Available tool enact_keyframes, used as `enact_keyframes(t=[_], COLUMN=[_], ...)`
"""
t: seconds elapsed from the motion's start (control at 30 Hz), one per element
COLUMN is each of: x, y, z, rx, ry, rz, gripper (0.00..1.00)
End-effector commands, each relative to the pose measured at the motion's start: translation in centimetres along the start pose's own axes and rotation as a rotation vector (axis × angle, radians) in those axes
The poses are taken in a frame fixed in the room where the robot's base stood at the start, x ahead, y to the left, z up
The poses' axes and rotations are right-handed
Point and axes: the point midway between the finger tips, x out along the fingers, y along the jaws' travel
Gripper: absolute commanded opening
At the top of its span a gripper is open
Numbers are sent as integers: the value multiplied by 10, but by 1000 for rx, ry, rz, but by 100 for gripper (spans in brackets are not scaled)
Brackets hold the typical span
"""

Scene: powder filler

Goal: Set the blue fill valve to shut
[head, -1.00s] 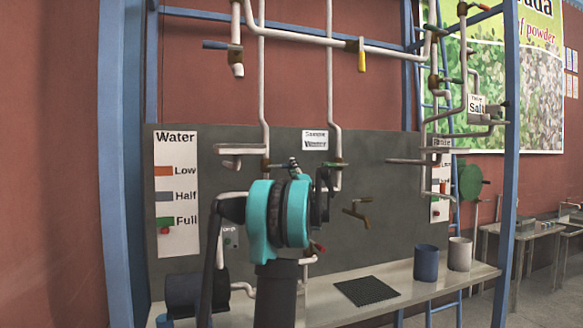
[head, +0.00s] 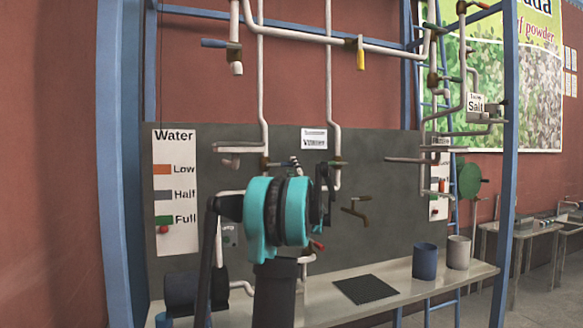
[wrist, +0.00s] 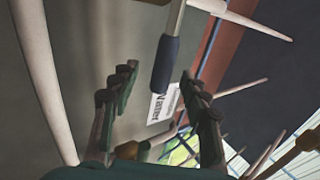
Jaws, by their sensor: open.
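In the head view a blue-handled valve (head: 214,43) sits on the pipework at the upper left, its handle pointing left, well above my gripper. My gripper (head: 321,178) is in front of the grey panel, partly hidden by my own arm. In the wrist view my gripper (wrist: 158,84) is open, with two dark fingers spread apart. A dark blue grip (wrist: 166,65) on a pale rod shows between and beyond the fingertips, not clasped. I cannot tell which handle in the head view this is.
White pipes (head: 335,95) run down the panel near my gripper. A yellow-handled valve (head: 361,55) hangs above; a brown tap (head: 356,210) is at right. A Water level sign (head: 175,235) is at left. Blue and white cups (head: 425,260) stand on the shelf (head: 405,282).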

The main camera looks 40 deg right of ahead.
Motion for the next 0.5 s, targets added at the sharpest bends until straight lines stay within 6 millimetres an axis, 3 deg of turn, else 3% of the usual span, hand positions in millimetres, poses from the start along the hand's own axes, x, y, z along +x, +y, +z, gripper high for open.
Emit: enact_keyframes(t=[0.3,0.5], x=[-66,-91], y=[0,0], z=[-1,0], rx=[-2,0], ry=[2,1], rz=[0,-1], gripper=[46,46])
